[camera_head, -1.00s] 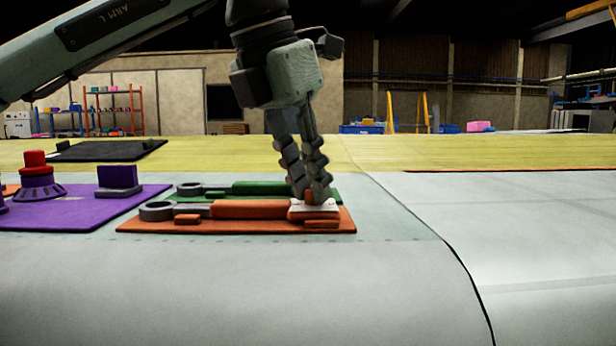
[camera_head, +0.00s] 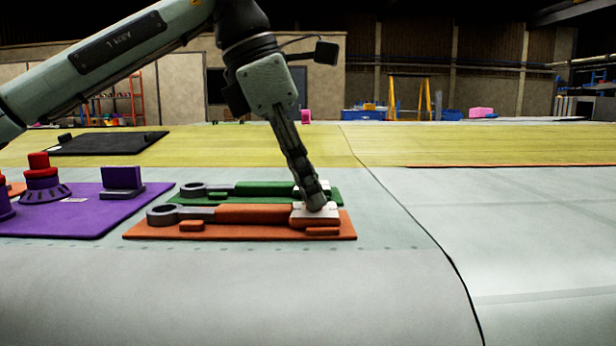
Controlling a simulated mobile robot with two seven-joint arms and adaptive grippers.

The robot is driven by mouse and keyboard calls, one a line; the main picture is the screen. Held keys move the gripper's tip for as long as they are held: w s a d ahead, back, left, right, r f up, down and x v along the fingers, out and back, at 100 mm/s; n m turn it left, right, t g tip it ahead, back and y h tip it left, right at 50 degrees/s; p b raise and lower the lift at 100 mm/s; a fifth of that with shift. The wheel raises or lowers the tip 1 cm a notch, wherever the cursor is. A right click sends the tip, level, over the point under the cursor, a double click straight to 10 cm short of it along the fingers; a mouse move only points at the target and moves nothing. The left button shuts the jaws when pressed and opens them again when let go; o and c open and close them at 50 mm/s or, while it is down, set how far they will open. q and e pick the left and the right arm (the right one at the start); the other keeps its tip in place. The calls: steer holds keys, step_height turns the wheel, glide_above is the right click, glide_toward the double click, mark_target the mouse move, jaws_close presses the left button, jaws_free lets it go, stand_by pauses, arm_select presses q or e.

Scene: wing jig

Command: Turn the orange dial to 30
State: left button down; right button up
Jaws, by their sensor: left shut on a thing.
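My left gripper (camera_head: 317,203) comes down at a slant from the upper left, with its fingertips at the white block (camera_head: 299,217) at the right end of the orange wrench (camera_head: 252,214). Its fingers line up one behind the other from this view. They are shut at the spot of the orange dial, which they hide, so its reading cannot be seen. The orange wrench has a grey ring end and lies on an orange mat (camera_head: 240,234). My right gripper is not in view.
A green wrench (camera_head: 262,188) with a similar white block lies just behind. A purple mat (camera_head: 95,213) at left holds a red-topped knob (camera_head: 41,175) and a purple upright block (camera_head: 122,177). A black mat (camera_head: 107,144) lies farther back. The grey surface at right (camera_head: 520,230) is clear.

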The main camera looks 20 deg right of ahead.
arm_select(q)
steer(key=m+g, duration=0.1)
steer(key=m, duration=0.3)
steer(key=shift+w+d+m+g+y, duration=0.1)
steer(key=shift+w+m+g+y, duration=0.05)
steer(key=shift+m+g+y, duration=0.2)
stand_by(0.4)
steer(key=c, duration=1.7)
jaws_free()
steer(key=v, duration=1.2)
steer(key=shift+w, duration=0.1)
